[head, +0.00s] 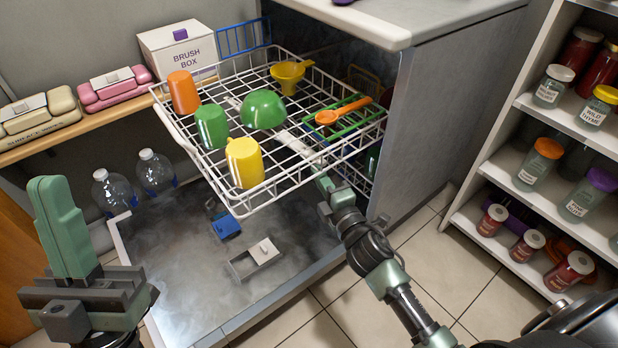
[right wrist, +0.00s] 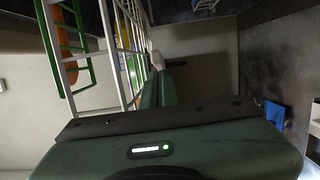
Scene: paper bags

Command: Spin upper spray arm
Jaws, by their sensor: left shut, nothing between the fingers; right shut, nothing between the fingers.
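A pale bar, which looks like the upper spray arm (head: 292,141), shows through the wires under the upper rack (head: 190,146) of the dishwasher. Cups and bowls above hide part of it. My right gripper (head: 322,182) is shut and empty under the rack's right front side, close to the bar's near end. In the right wrist view its green fingers (right wrist: 165,84) point ahead beside the rack wires, with a small pale piece (right wrist: 155,61) near their tips. I cannot tell if they touch. My left gripper (head: 52,188) is shut and empty, upright at the lower left, far from the rack.
The rack holds cups, bowls and an orange spoon (head: 343,111). The open dishwasher door (head: 185,290) lies below, with a detergent compartment (head: 256,258). The grey side panel (head: 430,120) stands right of the rack. A jar shelf (head: 505,130) is at the far right.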

